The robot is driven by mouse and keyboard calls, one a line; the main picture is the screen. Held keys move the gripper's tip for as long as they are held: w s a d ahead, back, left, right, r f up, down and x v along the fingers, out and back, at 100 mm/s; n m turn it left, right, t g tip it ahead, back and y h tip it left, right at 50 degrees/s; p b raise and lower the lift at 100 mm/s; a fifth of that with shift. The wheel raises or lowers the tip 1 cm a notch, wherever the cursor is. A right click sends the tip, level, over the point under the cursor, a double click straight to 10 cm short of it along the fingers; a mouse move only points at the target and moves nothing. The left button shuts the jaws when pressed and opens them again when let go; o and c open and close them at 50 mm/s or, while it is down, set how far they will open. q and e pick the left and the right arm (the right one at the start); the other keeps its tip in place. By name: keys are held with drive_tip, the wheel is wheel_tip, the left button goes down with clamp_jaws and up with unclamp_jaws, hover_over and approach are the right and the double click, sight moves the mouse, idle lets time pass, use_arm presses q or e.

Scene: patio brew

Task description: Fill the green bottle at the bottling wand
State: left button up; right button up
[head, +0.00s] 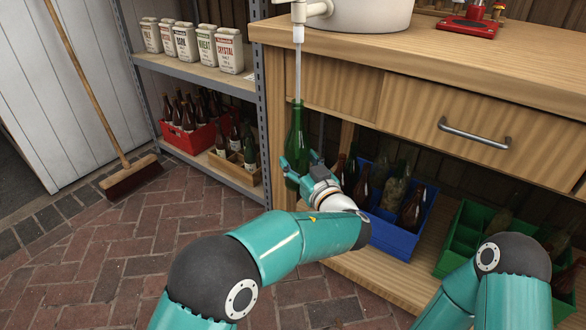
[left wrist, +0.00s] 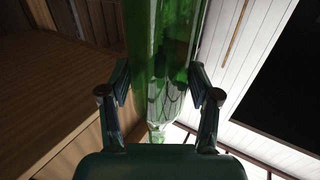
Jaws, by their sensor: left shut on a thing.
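The green bottle (head: 296,132) is upright below the bottling wand (head: 298,70), a thin clear tube hanging from the spigot of the white vessel (head: 360,12). The wand's lower part meets the bottle's mouth; I cannot tell how far inside it reaches. My left gripper (head: 300,172) is shut around the bottle's lower body, in front of the bench. In the left wrist view the green bottle (left wrist: 165,50) runs between the two fingers (left wrist: 160,100). The liquid level inside cannot be made out. My right arm shows at lower right, but its gripper is out of view.
A blue crate (head: 395,235) of bottles and a green crate (head: 462,235) sit on the bench's lower shelf. The grey rack at left holds labelled bags (head: 187,45) and a red crate (head: 190,140). A broom (head: 130,175) leans nearby.

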sight(302, 145)
use_arm(q)
drive_tip(key=shift+r, duration=1.75)
drive_tip(key=shift+r, duration=0.9)
idle(5.3)
